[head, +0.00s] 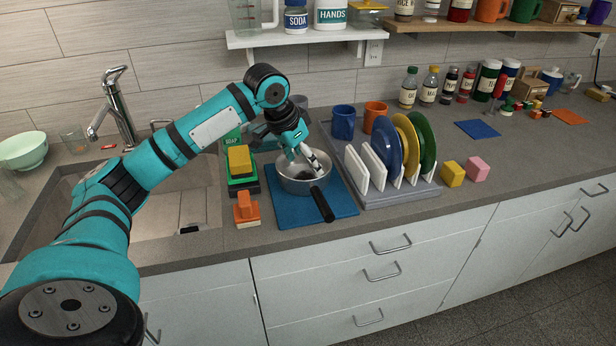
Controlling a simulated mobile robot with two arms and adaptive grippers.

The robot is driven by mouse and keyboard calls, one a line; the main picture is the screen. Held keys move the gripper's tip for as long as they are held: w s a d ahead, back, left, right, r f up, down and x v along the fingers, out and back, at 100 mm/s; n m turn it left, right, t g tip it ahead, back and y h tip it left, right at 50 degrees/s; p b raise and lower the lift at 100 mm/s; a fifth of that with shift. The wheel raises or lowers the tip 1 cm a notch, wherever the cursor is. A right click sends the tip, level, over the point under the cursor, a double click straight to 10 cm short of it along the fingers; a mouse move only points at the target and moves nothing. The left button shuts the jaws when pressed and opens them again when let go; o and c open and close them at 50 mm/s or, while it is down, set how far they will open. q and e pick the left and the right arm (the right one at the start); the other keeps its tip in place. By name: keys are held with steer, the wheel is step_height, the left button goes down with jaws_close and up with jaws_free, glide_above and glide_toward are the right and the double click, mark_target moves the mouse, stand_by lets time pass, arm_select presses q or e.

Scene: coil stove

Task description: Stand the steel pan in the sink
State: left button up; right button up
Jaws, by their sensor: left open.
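The steel pan (297,186) sits upright on a blue mat (345,201) on the counter. Its black handle (322,205) points toward the counter's front edge. My left gripper (307,168) is open and reaches down over the pan, with its fingers at or inside the bowl near the rim; I cannot tell whether they touch it. The sink (185,213) is left of the mat, partly hidden behind my left arm. My right gripper is not in view.
A sponge stack (241,165) and an orange brush (246,207) stand between sink and mat. A dish rack (400,193) with plates is right of the pan. Blue and orange mugs (343,122) stand behind. A faucet (118,105) rises at the sink's back.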

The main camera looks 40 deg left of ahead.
arm_select(q)
glide_toward(319, 186)
steer(key=shift+s+d+f+p, duration=0.1)
steer(key=shift+d+f+p, duration=0.25)
steer(key=shift+d+f, duration=0.55)
steer(key=shift+x, duration=0.9)
steer(key=shift+a+f+p, duration=0.1)
steer(key=shift+f+p, duration=0.25)
steer(key=shift+p, duration=0.05)
steer(key=x, duration=0.4)
steer(key=shift+a+p, duration=0.25)
steer(key=shift+p, duration=0.15)
steer(key=shift+w+f, duration=0.2)
steer(key=shift+w, duration=0.05)
steer(key=shift+c, duration=0.4)
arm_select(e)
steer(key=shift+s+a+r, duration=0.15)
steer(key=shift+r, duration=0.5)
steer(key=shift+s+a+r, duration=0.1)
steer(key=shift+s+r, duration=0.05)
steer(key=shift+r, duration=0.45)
arm_select(q)
steer(key=c, duration=0.5)
jaws_close()
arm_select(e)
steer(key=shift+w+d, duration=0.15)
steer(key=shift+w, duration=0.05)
